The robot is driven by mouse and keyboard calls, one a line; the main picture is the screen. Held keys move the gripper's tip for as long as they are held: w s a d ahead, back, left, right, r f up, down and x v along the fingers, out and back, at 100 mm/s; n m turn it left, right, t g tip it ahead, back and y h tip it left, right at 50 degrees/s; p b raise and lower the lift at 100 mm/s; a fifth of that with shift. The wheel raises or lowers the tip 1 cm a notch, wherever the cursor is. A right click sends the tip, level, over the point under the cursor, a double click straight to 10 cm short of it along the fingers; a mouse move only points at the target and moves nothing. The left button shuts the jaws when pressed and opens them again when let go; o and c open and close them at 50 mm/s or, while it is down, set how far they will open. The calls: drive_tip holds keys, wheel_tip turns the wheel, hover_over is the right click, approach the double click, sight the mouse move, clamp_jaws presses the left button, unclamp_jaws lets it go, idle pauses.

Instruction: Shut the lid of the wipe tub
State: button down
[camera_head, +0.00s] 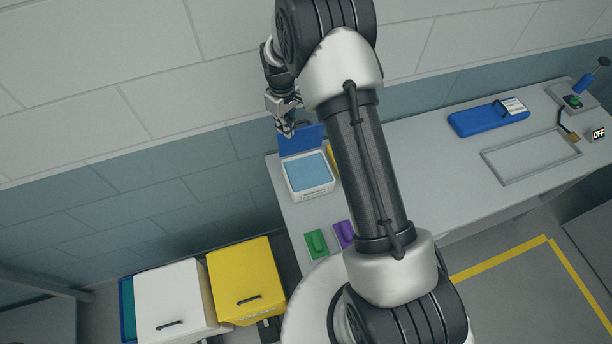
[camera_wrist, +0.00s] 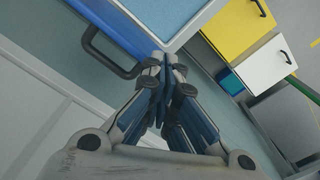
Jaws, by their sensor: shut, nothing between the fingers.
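The white wipe tub (camera_head: 311,193) stands on the left end of the grey counter, with light blue inside it. Its blue lid (camera_head: 302,139) is open, raised at the tub's wall-side edge. My gripper (camera_head: 287,133) is shut and empty, beside the upper left part of the lid; I cannot tell whether it touches. In the wrist view my closed fingertips (camera_wrist: 164,60) overlap the tub's corner in the picture. The lid (camera_wrist: 112,24) shows at upper left there, with a dark handle (camera_wrist: 103,58) on it. The tub's white rim (camera_wrist: 188,34) is also visible.
Green (camera_head: 316,243) and purple (camera_head: 344,233) items lie in front of the tub. A yellow object is partly hidden behind my arm. White (camera_head: 170,298) and yellow (camera_head: 246,279) bins stand lower left. A blue case (camera_head: 487,118) lies farther right. The wall is close behind.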

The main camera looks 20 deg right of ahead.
drive_tip(key=shift+s+f, duration=0.6)
drive_tip(key=shift+s, duration=0.6)
drive_tip(key=shift+s+f+b, duration=0.2)
drive_tip(key=shift+s+b, duration=0.15)
drive_tip(key=shift+s, duration=0.5)
drive_tip(key=shift+w+r, duration=0.1)
wheel_tip(320, 180, up, 7)
drive_tip(key=p, duration=0.3)
drive_tip(key=shift+w+p, duration=0.35)
drive_tip(key=shift+p, duration=0.05)
idle(0.4)
